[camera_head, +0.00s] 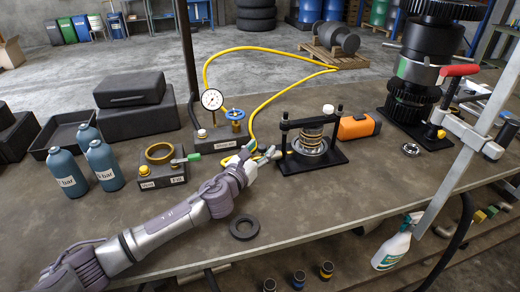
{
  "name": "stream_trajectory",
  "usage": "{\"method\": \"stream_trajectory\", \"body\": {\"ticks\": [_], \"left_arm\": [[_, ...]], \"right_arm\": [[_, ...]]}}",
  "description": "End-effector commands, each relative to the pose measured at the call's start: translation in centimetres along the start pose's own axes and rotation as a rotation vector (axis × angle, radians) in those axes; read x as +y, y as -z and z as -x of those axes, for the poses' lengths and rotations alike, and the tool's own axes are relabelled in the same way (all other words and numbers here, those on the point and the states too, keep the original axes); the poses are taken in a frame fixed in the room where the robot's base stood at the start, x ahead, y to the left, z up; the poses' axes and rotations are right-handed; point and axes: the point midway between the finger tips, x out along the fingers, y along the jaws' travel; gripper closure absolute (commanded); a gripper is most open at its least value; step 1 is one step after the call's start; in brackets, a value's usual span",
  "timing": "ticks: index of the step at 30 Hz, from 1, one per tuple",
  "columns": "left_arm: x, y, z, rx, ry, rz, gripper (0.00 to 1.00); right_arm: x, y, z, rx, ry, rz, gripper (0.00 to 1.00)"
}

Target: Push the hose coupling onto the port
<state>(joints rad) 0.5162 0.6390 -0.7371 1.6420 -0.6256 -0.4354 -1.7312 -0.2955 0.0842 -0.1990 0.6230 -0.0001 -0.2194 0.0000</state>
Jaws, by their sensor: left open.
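My left gripper (262,156) reaches in from the lower left over the middle of the bench. Its fingers are open, close to the lower end of the yellow hose (290,53). The hose loops up from behind the pressure gauge (212,99), runs right, then bends back down to the gripper. The coupling is too small and too covered by the gripper to make out, and I cannot tell whether the fingers touch it. The gauge stands on a block with a blue handwheel (235,114). A block with a brass ring (160,153) and a green-tipped lever sits left of the gripper. I cannot tell which fitting is the port.
A black press frame (311,156) holding a spring stack stands right of the gripper, before an orange case (358,127). Blue bottles (104,165) stand left. A tall gear stack (412,95) and red-handled clamp (459,70) stand right.

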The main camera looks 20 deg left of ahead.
Motion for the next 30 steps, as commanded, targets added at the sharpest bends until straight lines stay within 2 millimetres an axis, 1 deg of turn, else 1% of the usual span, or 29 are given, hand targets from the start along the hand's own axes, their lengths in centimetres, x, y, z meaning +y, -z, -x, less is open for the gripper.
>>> {"method": "stream_trajectory", "body": {"ticks": [5,6,14,15,24,26,30], "left_arm": [[0.0,0.0,0.0,0.0,0.0,0.0,0.46],[0.0,0.0,0.0,0.0,0.0,0.0,0.5],[0.0,0.0,0.0,0.0,0.0,0.001,0.93],[0.0,0.0,0.0,0.0,0.0,0.001,1.0],[-0.1,0.0,-0.1,0.0,0.0,0.001,1.0],[-0.5,-0.1,-0.4,0.0,0.0,0.003,1.0],[-1.8,-0.2,-1.8,-0.001,0.001,0.004,1.0]], "right_arm": [[-0.5,-0.1,0.0,-0.001,0.006,-0.003,0.6],[-0.6,-0.1,0.0,-0.002,0.007,-0.003,0.6],[-0.9,-0.4,0.0,-0.007,0.011,-0.004,0.6],[-0.9,-0.4,0.0,-0.007,0.011,-0.004,0.6],[-0.6,-0.5,0.1,-0.008,0.007,-0.002,0.6],[-0.5,-0.5,0.2,-0.009,0.006,-0.001,0.6],[-0.3,-0.5,0.7,-0.009,0.004,0.0,0.6]]}}
